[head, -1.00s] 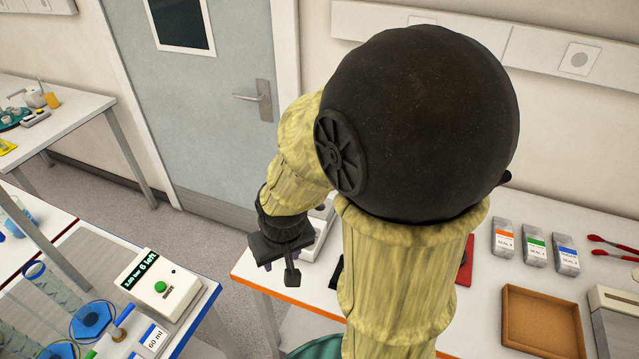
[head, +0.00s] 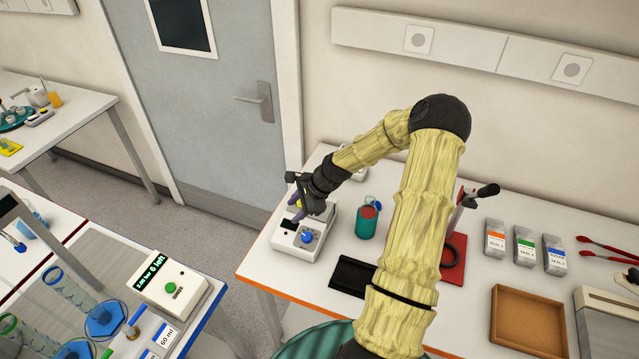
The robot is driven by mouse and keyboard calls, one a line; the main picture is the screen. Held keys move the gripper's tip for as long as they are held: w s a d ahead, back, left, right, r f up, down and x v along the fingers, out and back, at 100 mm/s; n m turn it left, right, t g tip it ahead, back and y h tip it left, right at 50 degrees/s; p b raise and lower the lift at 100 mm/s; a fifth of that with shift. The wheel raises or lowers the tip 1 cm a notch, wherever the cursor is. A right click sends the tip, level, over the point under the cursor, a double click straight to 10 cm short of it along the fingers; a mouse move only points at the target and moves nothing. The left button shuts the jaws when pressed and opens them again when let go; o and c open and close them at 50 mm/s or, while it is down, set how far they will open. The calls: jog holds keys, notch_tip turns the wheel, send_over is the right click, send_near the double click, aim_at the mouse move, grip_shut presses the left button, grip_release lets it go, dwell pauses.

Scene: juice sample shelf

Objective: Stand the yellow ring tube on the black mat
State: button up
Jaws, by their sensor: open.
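The black mat (head: 352,276) lies on the white table, left of my forearm, and looks bare where it shows. My gripper (head: 297,207) is open, low over the back left of a white device (head: 289,238) with a blue knob. A small yellow spot (head: 299,203) shows between or just behind its fingers. It may be the ring of the yellow ring tube, but it is too small and too covered to be sure. I cannot tell whether the fingers touch it.
A green cup (head: 366,224) with a red top stands right of the device. A red stand (head: 455,262), sealed-label boxes (head: 525,249) and a brown tray (head: 528,330) are farther right. On the left bench are blue-based cylinders (head: 104,318) and a counter box (head: 172,288).

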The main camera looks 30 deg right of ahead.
jog(key=w+d+m+t+p, duration=0.1)
jog(key=w+d+m+t, duration=0.2)
jog(key=d+m, duration=0.5)
jog(key=shift+w+d+t+y, duration=0.15)
jog(key=shift+d+t+y, duration=0.25)
jog(key=shift+d, duration=0.45)
jog(key=b+x, duration=0.4)
jog(key=x, duration=0.5)
jog(key=shift+r, duration=0.1)
grip_shut()
